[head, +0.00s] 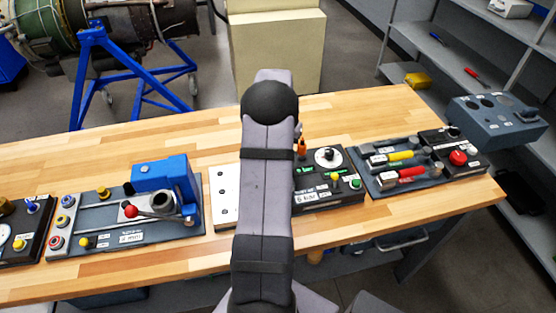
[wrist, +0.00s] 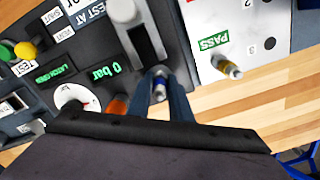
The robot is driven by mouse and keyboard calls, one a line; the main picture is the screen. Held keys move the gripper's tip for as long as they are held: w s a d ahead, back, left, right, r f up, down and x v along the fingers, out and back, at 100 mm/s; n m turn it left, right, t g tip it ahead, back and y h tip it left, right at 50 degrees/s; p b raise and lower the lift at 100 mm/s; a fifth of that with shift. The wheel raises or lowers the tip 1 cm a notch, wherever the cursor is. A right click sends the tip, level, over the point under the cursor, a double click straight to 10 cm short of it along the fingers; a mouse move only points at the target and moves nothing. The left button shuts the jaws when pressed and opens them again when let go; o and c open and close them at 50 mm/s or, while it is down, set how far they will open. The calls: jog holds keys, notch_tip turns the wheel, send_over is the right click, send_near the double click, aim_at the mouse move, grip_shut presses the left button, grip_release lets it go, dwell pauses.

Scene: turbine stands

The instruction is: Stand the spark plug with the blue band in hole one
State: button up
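The spark plug with the blue band (wrist: 159,86) shows in the wrist view between the two fingers of my gripper (wrist: 161,82). The fingers appear closed on its sides. Its lower end cannot be made out. A white plate (wrist: 290,25) marked PASS, with numbered positions, lies to the right. In the head view the white plate (head: 224,221) shows several dark spots, left of my arm. My arm hides the gripper and held plug there.
A dark test panel (wrist: 85,45) with a 0 bar display, grey block and orange part borders the gripper on the left. In the head view, a blue vise-like fixture (head: 163,178) stands left of the plate, and a tool tray (head: 385,188) lies right. Bare wood lies behind.

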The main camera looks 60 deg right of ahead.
grip_shut()
jog(key=shift+r+p, duration=0.6)
jog(key=shift+r, duration=0.15)
jog(key=shift+r+p, duration=1.5)
jog(key=shift+r, duration=0.35)
jog(key=shift+w, duration=0.1)
